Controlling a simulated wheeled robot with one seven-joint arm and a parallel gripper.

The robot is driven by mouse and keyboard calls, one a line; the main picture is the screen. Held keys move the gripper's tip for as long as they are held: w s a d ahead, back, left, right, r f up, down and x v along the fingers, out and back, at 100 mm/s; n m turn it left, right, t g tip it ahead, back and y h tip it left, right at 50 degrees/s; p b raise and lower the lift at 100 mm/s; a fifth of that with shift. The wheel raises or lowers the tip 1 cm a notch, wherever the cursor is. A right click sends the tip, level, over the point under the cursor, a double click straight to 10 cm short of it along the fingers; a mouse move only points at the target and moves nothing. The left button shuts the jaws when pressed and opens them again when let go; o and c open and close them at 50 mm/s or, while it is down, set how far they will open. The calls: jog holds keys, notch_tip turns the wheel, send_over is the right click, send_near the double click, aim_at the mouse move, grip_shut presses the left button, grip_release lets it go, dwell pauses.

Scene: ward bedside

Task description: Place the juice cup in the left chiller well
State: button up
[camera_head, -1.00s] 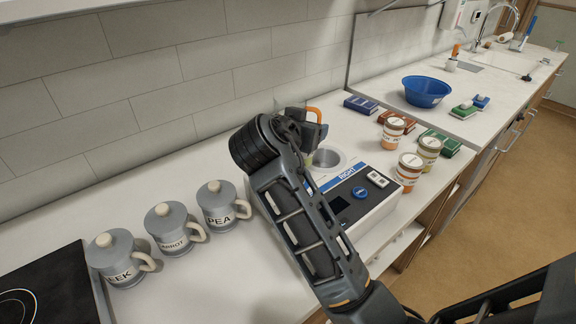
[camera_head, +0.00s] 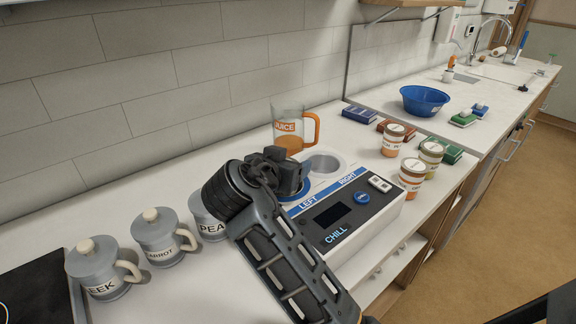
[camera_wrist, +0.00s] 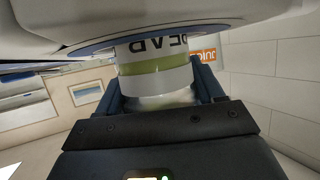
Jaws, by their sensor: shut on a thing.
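The clear juice cup (camera_head: 287,128), with an orange JUICE label, orange contents low down and an orange handle, stands upright behind the chiller (camera_head: 345,232). Its label also shows at the right of the wrist view (camera_wrist: 203,54). My gripper (camera_head: 290,178) is at the chiller's left well, whose blue rim (camera_head: 297,210) is mostly hidden by it. In the wrist view, my gripper (camera_wrist: 160,88) is shut on a pale jar (camera_wrist: 155,62) with green bands and a partly cut-off dark label. The jar is at the blue rim; how deep it sits is unclear. The right well (camera_head: 322,163) looks empty.
Lidded grey mugs (camera_head: 160,237) stand left of the chiller. Several jars (camera_head: 412,175) stand at its right, near coloured boxes (camera_head: 360,114). A blue bowl (camera_head: 424,100) is farther back. The tiled wall closes off the rear.

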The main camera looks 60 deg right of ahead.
jog(key=shift+f, duration=0.2)
jog(key=o, duration=1.2)
jog(key=shift+r, duration=0.15)
jog(key=shift+a+r, duration=0.1)
jog(key=shift+a, duration=0.1)
jog(key=b+v, duration=0.1)
jog(key=v, duration=1)
jog(key=shift+a+r, duration=0.1)
jog(key=shift+a, duration=0.15)
